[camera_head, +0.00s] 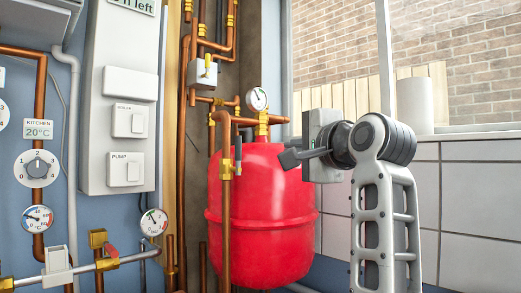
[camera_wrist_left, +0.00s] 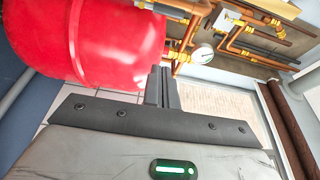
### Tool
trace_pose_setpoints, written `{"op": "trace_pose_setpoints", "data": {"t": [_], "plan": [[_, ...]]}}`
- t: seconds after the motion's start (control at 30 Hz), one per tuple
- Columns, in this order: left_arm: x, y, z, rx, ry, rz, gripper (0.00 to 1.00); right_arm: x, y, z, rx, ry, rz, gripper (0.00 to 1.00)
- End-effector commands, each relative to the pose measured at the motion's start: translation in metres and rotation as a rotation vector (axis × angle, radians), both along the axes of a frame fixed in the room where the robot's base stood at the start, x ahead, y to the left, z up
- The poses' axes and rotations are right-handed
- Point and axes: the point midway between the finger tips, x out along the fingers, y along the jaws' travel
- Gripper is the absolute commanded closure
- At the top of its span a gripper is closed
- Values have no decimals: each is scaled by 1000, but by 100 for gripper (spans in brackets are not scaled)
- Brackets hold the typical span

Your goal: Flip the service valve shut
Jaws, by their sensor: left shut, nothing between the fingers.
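A brass valve (camera_head: 226,168) sits on the upright copper pipe in front of the red tank. Its grey lever (camera_head: 238,155) stands upright beside the pipe. Another brass valve (camera_head: 98,239) with a red lever (camera_head: 111,251) is on the pale pipe at lower left. I cannot tell by label which is the service valve. My left gripper (camera_head: 287,158) is shut and empty, in front of the tank's upper right and to the right of the grey lever, apart from it. Its closed fingers (camera_wrist_left: 160,88) also show in the left wrist view. My right gripper is not in view.
The red tank (camera_head: 262,215) fills the middle, with a pressure gauge (camera_head: 257,99) above it. Copper pipes and a white switch panel (camera_head: 122,110) are to the left. A window with a sill (camera_head: 470,131) and tiled wall are to the right.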

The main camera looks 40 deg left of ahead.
Motion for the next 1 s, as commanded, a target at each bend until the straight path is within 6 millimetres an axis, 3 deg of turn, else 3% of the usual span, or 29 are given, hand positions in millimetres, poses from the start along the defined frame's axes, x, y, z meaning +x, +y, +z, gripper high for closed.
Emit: {"op": "trace_pose_setpoints", "data": {"t": [0.27,0.7,0.83,1.0], "plan": [[5,11,0,0,1,2,100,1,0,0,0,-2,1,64],[41,92,0,1,2,4,100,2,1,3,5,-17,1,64],[25,104,-2,0,-4,3,100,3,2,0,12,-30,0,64],[13,114,-1,0,-1,1,100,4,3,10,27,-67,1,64]]}}
